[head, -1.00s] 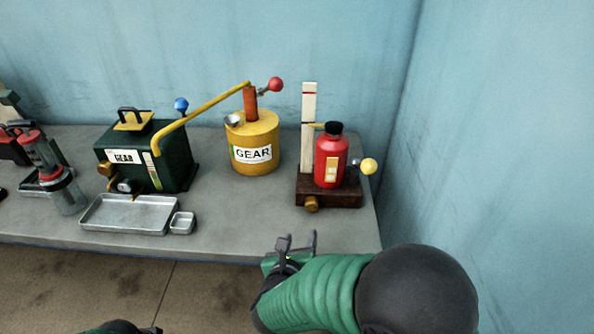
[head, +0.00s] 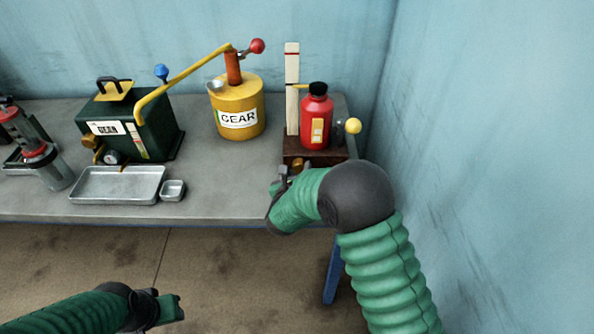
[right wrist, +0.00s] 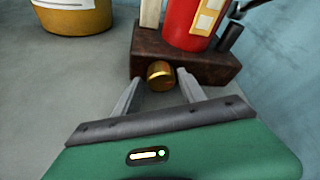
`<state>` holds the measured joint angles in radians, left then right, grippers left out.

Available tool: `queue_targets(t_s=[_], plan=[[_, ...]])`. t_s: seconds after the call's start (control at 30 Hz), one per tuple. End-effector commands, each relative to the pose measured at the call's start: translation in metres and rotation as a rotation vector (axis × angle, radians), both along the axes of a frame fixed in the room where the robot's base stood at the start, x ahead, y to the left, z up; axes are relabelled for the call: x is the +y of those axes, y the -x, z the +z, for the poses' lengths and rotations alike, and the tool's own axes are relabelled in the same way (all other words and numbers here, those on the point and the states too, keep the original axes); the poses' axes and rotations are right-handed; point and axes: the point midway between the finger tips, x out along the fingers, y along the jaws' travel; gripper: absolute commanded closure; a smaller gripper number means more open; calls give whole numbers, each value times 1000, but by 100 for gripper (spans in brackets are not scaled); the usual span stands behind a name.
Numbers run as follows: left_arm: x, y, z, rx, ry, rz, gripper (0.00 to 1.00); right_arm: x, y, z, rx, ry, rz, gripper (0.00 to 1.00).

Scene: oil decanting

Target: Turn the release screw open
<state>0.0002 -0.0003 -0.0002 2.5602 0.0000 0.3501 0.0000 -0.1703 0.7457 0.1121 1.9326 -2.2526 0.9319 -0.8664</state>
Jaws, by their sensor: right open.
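The red bottle-shaped jack (head: 316,122) with a black cap stands on a dark brown base (head: 330,157) at the right end of the bench. A round brass release screw (right wrist: 161,74) sticks out of the base's front face. It also shows in the head view (head: 298,164), partly hidden by my right gripper. My right gripper (right wrist: 157,88) is open in front of the base. Its two fingers point at the screw, one on each side, with no clear contact. My left gripper (head: 170,306) is low at the left, off the bench; its jaws are unclear.
A yellow GEAR can (head: 238,108) and a green box (head: 130,130) stand to the left. A metal tray (head: 118,196) and small dish (head: 172,194) lie at the front edge.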

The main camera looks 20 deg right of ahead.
Motion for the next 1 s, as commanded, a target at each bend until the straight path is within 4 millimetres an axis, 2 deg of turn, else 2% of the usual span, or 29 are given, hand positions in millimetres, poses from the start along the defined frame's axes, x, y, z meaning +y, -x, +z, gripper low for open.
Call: queue_targets(t_s=[0.27,0.67,0.87,1.0], plan=[[0,0,0,0,0,-1,64,0,-3,-1,0,1,1,52],[0,0,0,0,0,0,64,1,-3,-1,0,0,2,100],[0,0,-5,0,0,-1,64,1,-3,-2,-4,-12,3,100],[0,0,-16,0,0,-1,64,0,-2,-4,-17,-53,3,100]])
